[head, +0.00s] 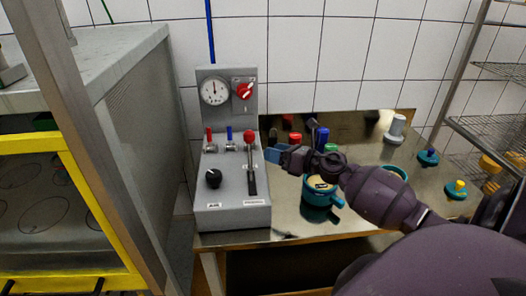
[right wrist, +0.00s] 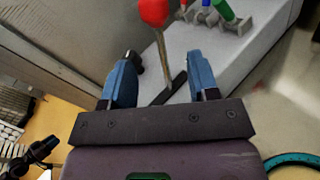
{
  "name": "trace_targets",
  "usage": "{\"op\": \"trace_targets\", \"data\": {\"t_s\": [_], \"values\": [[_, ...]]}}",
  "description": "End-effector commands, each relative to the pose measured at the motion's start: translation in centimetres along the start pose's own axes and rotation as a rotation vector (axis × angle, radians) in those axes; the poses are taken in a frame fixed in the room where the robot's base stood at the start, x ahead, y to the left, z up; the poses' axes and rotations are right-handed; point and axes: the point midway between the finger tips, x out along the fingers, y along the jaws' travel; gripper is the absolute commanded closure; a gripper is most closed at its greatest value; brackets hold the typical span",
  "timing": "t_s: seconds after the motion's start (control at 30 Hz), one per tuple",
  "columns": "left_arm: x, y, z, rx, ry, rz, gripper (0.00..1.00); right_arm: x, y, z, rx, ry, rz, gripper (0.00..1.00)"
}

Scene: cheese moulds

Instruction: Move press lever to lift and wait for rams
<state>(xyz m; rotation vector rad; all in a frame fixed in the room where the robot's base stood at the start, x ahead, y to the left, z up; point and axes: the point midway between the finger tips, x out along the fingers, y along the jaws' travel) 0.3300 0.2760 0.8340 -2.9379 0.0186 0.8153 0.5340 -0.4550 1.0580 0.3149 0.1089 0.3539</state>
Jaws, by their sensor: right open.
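The press lever (head: 250,153) has a red knob and a thin rod rising from a dark slot on the grey control box (head: 232,213). In the right wrist view the lever's red knob (right wrist: 154,11) and rod show beyond the fingertips, with the rod lined up between them. My right gripper (head: 274,154) is open and empty, just to the right of the lever in the head view; its two blue fingers (right wrist: 163,72) are spread apart. I cannot tell if a finger touches the rod. My left gripper is not in view. I cannot make out the rams clearly.
The box carries a gauge (head: 214,91), a red knob (head: 244,90), small red and blue valves and a black dial (head: 213,178). A teal mould (head: 317,212) stands on the metal table (head: 290,231) below my right forearm. A yellow-framed cabinet (head: 75,139) stands left; a wire rack is right.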

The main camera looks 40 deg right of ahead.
Motion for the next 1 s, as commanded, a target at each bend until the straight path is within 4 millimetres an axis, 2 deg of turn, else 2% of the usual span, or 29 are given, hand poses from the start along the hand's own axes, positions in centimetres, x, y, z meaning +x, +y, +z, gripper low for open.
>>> {"op": "trace_targets", "data": {"t_s": [0.1, 0.23, 0.87, 1.0], "values": [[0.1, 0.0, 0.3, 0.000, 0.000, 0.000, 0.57, -1.2, -0.1, -0.1, 0.000, 0.000, -0.001, 0.45], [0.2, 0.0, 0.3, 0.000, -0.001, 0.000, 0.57, -1.8, 0.0, 0.0, -0.001, 0.000, 0.000, 0.45], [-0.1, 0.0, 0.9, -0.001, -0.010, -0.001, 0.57, -2.0, 0.0, 0.1, 0.001, -0.002, 0.000, 0.45], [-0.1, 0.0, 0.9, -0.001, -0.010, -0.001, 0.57, -2.1, 0.5, -0.2, 0.077, -0.045, -0.022, 0.45]]}}
